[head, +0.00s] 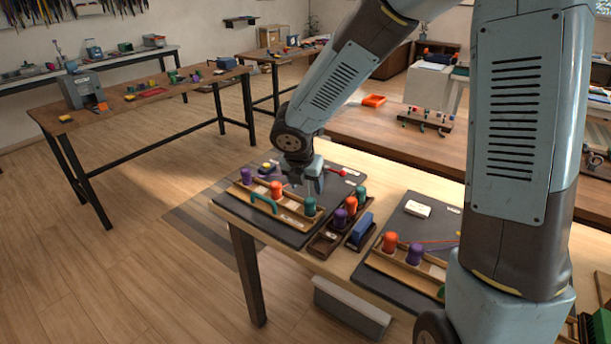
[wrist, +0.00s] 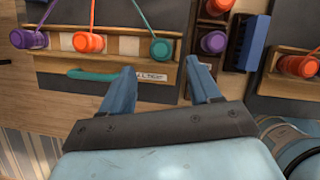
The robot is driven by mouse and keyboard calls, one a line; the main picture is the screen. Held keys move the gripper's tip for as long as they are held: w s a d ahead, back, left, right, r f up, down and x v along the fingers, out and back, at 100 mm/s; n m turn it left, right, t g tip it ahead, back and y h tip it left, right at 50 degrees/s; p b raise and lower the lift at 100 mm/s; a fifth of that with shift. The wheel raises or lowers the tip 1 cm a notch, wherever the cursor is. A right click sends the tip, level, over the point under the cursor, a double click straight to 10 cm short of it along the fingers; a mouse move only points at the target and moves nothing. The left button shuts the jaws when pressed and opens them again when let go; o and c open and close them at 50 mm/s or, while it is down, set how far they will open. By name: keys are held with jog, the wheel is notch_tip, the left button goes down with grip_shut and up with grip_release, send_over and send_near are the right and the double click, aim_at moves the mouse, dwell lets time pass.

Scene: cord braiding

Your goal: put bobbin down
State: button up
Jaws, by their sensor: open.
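In the wrist view, a purple bobbin (wrist: 30,40), an orange bobbin (wrist: 88,42) and a teal bobbin (wrist: 160,48) sit in a row on a wooden rack (wrist: 60,58), each with a cord running away from it. The same purple (head: 246,176), orange (head: 276,189) and teal (head: 309,206) bobbins stand along the rack in the head view. My gripper (wrist: 162,68) is open, with nothing held between its fingers. In the wrist picture the teal bobbin shows just beyond and between the fingertips. In the head view my gripper (head: 310,184) is above the dark mat, behind the teal bobbin.
A second mat (head: 400,282) with another rack and bobbins lies further right. A teal handle (head: 264,203) is on the near rack's front.

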jog(key=shift+v, duration=1.85)
jog(key=shift+d, duration=0.1)
jog(key=s+d+r+m+h, duration=0.1)
jog(key=s+d+r+m, duration=0.7)
jog(key=d+r+m, duration=0.65)
jog(key=s+d+r+m+y, duration=0.1)
jog(key=s+d+m, duration=0.2)
jog(key=s+m, duration=0.3)
jog(key=s+d+r+m+t+y, duration=0.1)
jog(key=s+d+r+m, duration=0.1)
jog(key=s+m, duration=0.5)
jog(key=d+m, duration=0.1)
jog(key=m, duration=0.3)
jog(key=shift+s+y, duration=0.2)
jog(key=shift+y, duration=0.2)
